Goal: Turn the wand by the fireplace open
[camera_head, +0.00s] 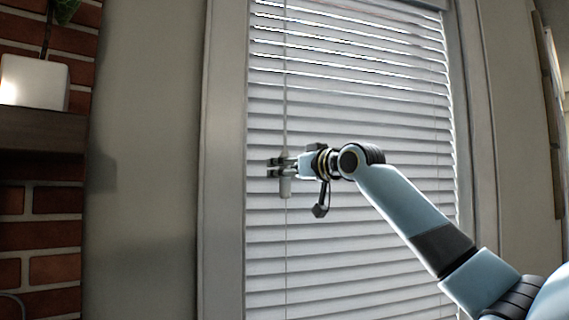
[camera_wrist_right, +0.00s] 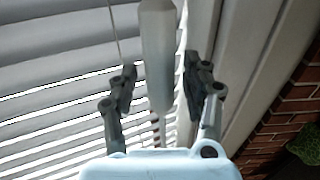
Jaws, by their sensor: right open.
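The wand (camera_head: 286,120) hangs down in front of the window blind (camera_head: 350,110), near its left side, with a thicker handle (camera_head: 285,188) at its lower end. My right gripper (camera_head: 272,167) is at the handle's height. In the right wrist view the pale handle (camera_wrist_right: 157,50) stands between the two dark fingers of my right gripper (camera_wrist_right: 160,88), which are apart with gaps on both sides of it. The blind's slats look mostly closed, with thin bright gaps near the top. My left gripper is not in view.
A brick fireplace (camera_head: 40,230) with a dark mantel (camera_head: 40,130) stands at the left. A white planter (camera_head: 34,82) sits on the mantel. Bare wall (camera_head: 145,200) lies between the fireplace and the window frame (camera_head: 222,250).

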